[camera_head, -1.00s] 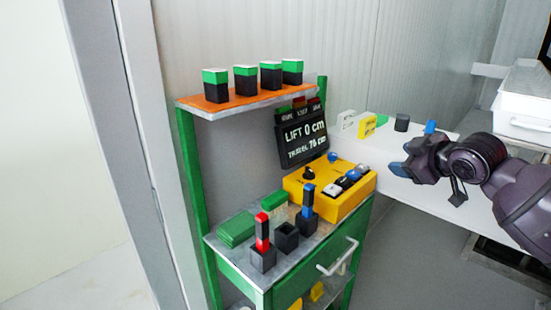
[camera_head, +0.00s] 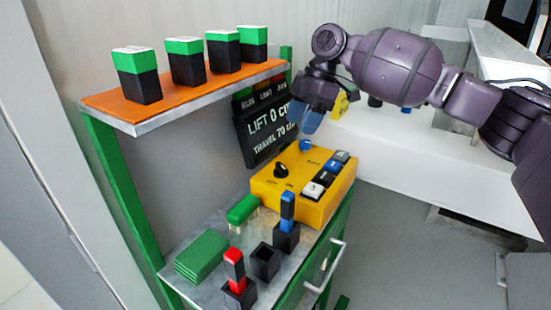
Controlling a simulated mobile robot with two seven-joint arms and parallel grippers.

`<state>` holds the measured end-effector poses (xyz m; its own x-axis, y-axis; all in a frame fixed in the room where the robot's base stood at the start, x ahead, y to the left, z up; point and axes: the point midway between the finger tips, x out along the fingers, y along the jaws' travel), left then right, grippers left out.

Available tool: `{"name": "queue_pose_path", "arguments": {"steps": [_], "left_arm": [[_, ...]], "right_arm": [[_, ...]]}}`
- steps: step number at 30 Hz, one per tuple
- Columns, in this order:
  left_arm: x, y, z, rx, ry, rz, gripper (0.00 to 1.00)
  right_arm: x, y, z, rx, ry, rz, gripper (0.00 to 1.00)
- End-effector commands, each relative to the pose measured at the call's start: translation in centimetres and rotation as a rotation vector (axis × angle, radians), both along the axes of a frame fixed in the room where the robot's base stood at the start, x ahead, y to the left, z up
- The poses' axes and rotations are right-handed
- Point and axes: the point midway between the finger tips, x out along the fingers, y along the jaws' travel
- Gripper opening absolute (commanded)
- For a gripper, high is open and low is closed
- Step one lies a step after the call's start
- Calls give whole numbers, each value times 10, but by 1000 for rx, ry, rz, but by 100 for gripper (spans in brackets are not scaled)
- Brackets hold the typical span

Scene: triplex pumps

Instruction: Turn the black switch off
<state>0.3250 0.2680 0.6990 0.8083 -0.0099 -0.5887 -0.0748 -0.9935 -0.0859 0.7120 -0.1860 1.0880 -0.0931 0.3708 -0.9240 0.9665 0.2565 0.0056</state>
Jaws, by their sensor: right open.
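A yellow control box (camera_head: 287,199) sits on the grey top of the green cart. A black rotary switch (camera_head: 281,171) stands on its left part, with small lettering near it that I cannot read surely. A blue round button (camera_head: 305,146) is at the box's back, and several black, blue and white rocker buttons (camera_head: 328,175) run along its right side. My right gripper (camera_head: 309,118) hangs above and behind the box, fingers with blue tips pointing down, apart from the switch. It is open and empty. My left gripper is not in view.
A black display (camera_head: 262,128) reads "LIFT 0 cm" behind the box. An orange shelf (camera_head: 190,95) with several green-and-black blocks overhangs at the left. Black holders with red (camera_head: 234,264) and blue (camera_head: 287,208) sticks and green plates (camera_head: 202,255) stand in front.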

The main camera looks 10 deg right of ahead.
Motion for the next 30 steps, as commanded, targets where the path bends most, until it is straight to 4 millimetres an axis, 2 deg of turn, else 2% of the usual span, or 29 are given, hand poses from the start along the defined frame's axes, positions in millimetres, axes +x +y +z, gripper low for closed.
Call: {"name": "queue_pose_path", "arguments": {"steps": [6,18,24,30], "left_arm": [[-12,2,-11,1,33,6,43],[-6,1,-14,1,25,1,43],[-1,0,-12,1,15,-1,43],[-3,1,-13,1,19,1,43]], "right_arm": [[-2,10,-30,-1,6,1,53],[-8,34,-88,0,5,-1,53],[-9,39,-100,1,2,-1,53],[-9,40,-101,0,2,-1,53]]}}
